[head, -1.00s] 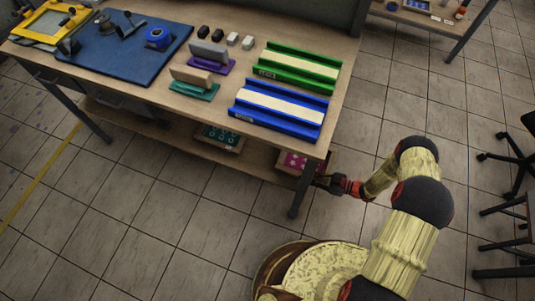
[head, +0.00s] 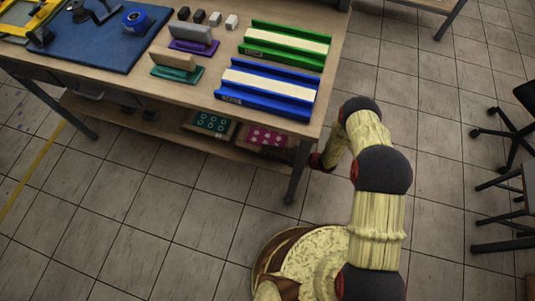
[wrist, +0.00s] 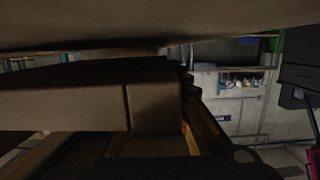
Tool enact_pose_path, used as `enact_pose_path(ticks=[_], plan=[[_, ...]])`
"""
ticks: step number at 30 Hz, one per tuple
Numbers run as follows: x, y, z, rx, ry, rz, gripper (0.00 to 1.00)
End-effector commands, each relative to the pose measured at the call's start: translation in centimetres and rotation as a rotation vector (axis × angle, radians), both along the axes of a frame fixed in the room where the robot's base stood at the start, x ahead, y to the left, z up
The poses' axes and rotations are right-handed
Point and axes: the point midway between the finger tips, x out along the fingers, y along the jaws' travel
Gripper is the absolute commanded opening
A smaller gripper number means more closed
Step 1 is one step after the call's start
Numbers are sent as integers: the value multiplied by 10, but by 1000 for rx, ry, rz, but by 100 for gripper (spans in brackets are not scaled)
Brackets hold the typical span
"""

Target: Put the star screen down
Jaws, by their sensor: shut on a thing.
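The star screen (head: 265,138), a pink panel with white star-like marks in a wooden frame, is at the right end of the lower shelf in the head view. My gripper (head: 283,154) is at its right end, beneath the table top and beside the table leg, mostly hidden. It is shut on the screen's frame. In the wrist view, a wooden frame edge (wrist: 203,128) shows close up beside the dark gripper parts. Whether the screen rests fully on the shelf cannot be told.
A teal screen with round marks (head: 210,123) lies left of the star screen. The lower shelf (head: 160,128) runs under the table top (head: 215,88), and a table leg (head: 297,172) stands near my arm. Blue (head: 268,90) and green (head: 287,45) trays are on top.

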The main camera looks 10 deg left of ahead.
Motion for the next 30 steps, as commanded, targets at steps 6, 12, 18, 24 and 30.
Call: enact_pose_path(ticks=[6,12,18,24,30], plan=[[0,0,-20,1,0,1,0],[0,0,-19,1,0,1,0],[-1,0,-22,0,1,1,24],[-1,0,-22,0,1,1,36],[-1,0,-22,0,1,1,37]])
